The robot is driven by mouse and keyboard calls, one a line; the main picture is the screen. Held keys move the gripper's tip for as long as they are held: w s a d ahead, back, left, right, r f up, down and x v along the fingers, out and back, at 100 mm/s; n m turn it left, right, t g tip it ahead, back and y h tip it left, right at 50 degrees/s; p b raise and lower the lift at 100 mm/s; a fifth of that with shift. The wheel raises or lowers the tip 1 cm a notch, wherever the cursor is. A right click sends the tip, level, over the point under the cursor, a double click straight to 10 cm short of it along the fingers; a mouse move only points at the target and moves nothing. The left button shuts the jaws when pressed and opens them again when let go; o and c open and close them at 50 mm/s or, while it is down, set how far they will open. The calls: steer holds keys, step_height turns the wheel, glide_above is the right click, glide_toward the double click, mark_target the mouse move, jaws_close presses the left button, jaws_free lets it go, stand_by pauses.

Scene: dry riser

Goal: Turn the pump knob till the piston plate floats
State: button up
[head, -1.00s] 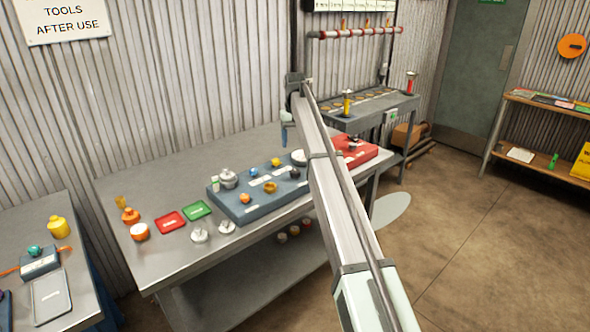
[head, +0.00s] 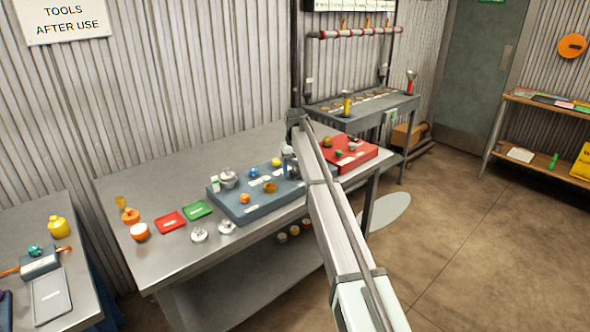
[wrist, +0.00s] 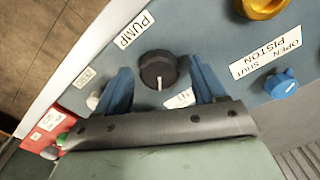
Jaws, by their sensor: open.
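The pump knob (wrist: 157,70) is black and round with a white pointer mark. It sits on the blue-grey panel (head: 232,213), beside a PUMP label (wrist: 133,29) in the wrist view. My gripper (wrist: 160,74) is open, with one blue finger on each side of the knob; I cannot tell whether they touch it. In the head view my gripper (head: 289,168) is low over the panel's right part and hides the knob. A blue knob (wrist: 283,84) sits beside the OPEN SHUT PISTON label (wrist: 266,53). I cannot make out the piston plate for certain.
A yellow ring-shaped part (head: 270,187) and a metal pot-like part (head: 229,179) are on the panel. A red box (head: 358,165) with small knobs stands to the right. Red (head: 170,222) and green (head: 197,210) trays lie to the left on the grey bench (head: 128,187).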

mark_target(295, 170)
steer(key=shift+c, duration=0.5)
steer(key=c, duration=1)
steer(key=shift+o, duration=0.2)
steer(key=shift+m, duration=1.4)
steer(key=o, duration=1.1)
steer(key=shift+c, duration=0.2)
step_height(295, 170, up, 14)
steer(key=shift+f, duration=0.1)
